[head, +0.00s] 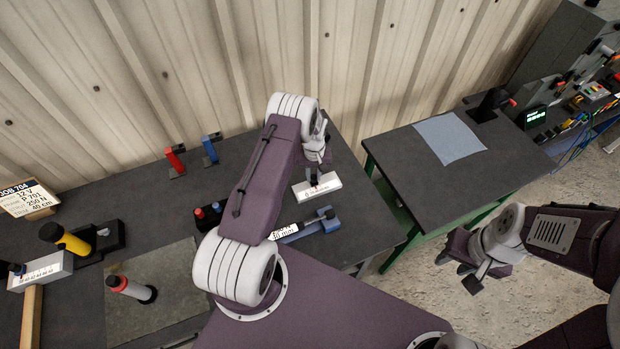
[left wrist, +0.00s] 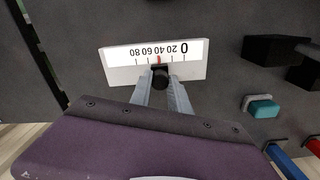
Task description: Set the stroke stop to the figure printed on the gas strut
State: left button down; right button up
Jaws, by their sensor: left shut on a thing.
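The stroke stop is a white scale block (head: 318,187) on the bench, also in the left wrist view (left wrist: 118,72). Its scale appears upside down, numbered 0 to 80. A red mark (left wrist: 159,59) stands at about the 40 tick. My left gripper (head: 314,172) is shut on the stop's black knob (left wrist: 160,78), just below the red mark in the wrist view. A blue strut (head: 310,228) with a white printed label lies on the bench nearby; the label is partly behind my arm and too small to read surely. My right gripper (head: 475,272) hangs off the bench at right, its opening unclear.
A job card (head: 28,199) at far left reads JOB 704, 12 V, P 701, 250 N, 40 cm. Red (head: 175,160) and blue (head: 210,150) handled pieces stand by the wall. A second table (head: 420,185) with a grey cloth (head: 450,138) is right, across a gap.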

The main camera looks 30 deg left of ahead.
aim_at(313, 177)
pick_arm(q)
jog(key=shift+r, duration=0.1)
jog(key=c, duration=1.2)
grip_release()
jog(key=shift+s+a, duration=0.1)
jog(key=shift+c, duration=0.2)
jog(key=shift+r+b, duration=0.3)
jog(key=shift+r, duration=0.05)
notch_tip(313, 177, up, 8)
jog(key=b, duration=0.2)
jog(key=shift+f+b, duration=0.25)
jog(key=shift+b, duration=0.05)
jog(key=shift+r, duration=0.4)
